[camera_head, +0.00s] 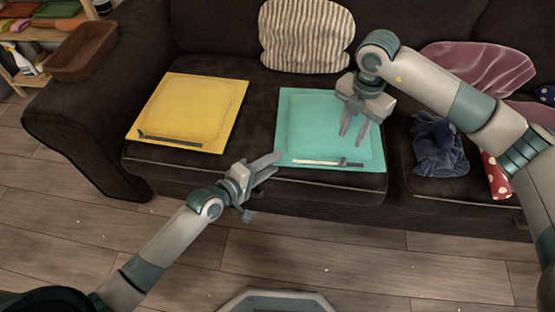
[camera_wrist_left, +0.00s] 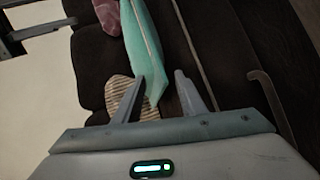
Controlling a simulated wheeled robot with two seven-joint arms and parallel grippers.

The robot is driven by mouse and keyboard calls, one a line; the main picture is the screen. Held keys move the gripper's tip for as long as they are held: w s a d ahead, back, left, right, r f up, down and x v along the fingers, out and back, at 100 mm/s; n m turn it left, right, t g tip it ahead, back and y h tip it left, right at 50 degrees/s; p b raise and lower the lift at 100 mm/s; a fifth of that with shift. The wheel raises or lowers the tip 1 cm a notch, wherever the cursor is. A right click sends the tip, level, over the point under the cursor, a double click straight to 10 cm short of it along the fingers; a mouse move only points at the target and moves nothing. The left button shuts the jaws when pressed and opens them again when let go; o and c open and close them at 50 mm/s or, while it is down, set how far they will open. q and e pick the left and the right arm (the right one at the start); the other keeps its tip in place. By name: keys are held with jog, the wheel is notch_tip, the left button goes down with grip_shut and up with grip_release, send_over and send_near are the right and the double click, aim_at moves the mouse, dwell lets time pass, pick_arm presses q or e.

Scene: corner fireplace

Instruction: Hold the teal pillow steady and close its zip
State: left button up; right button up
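The teal pillow (camera_head: 305,125) lies flat on the sofa seat. Its zip (camera_head: 315,162) runs along the front edge, pale on the left and dark on the right, with a small slider (camera_head: 343,162) where they meet. My left gripper (camera_head: 279,162) is open beside the pillow's front left corner. In the left wrist view, its fingers (camera_wrist_left: 157,95) are apart, with the teal pillow (camera_wrist_left: 143,60) beyond them; contact cannot be told. My right gripper (camera_head: 352,136) points down over the pillow's right part, fingers apart and empty, and hides some of it.
A yellow pillow (camera_head: 195,108) with a dark zip lies to the left. A striped cushion (camera_head: 305,35) leans on the backrest behind. A dark blue cloth (camera_head: 437,145) and a red dotted item (camera_head: 496,175) lie to the right. The wooden floor in front is clear.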

pick_arm(q)
jog(key=shift+x, duration=1.45)
jog(key=shift+c, duration=0.5)
grip_shut()
jog(key=shift+f, duration=0.1)
